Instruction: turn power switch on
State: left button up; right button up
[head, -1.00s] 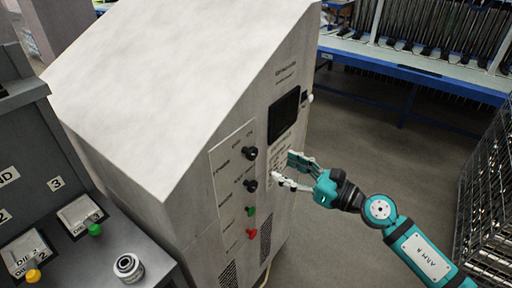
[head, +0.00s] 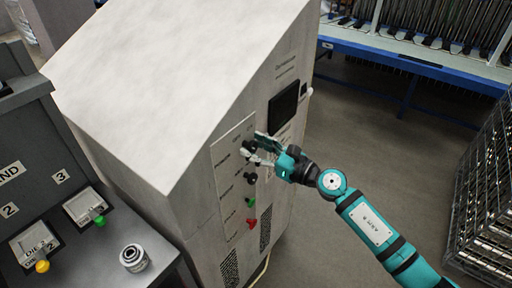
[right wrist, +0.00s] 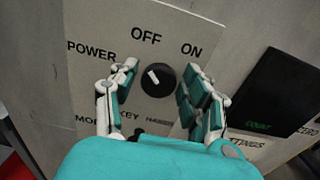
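The power switch is a black round knob with a white mark, on the front panel of a white cabinet (head: 150,90). In the right wrist view the knob (right wrist: 158,79) sits below "OFF" and "ON" and right of "POWER"; its white mark points to the upper left, toward "OFF". My right gripper (right wrist: 157,82) has its fingers spread on both sides of the knob, with a gap on each side. In the head view the right gripper (head: 258,148) is at the upper knob and partly covers it. My left gripper is in neither view.
Below the power knob are another black knob (head: 251,179), a green button (head: 250,201) and a red button (head: 251,224). A dark screen (head: 283,106) is to the right. A grey console (head: 120,240) stands at left, a wire cage (head: 480,200) at right. Open floor lies between.

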jog(key=c, duration=0.8)
jog(key=shift+c, duration=0.2)
jog(key=shift+r+m, duration=0.1)
jog(key=shift+m, duration=0.2)
jog(key=m+p, duration=0.2)
jog(key=m, duration=0.1)
jog(key=m+p, duration=0.3)
jog(key=m, duration=0.2)
jog(key=shift+w+d, duration=0.1)
jog(key=m+p, duration=0.2)
jog(key=m, duration=0.3)
jog(key=shift+m+p, duration=0.3)
jog(key=shift+m, duration=0.1)
jog(key=shift+f+m+p, duration=0.2)
jog(key=shift+m+p, duration=0.45)
jog(key=shift+m, duration=1.25)
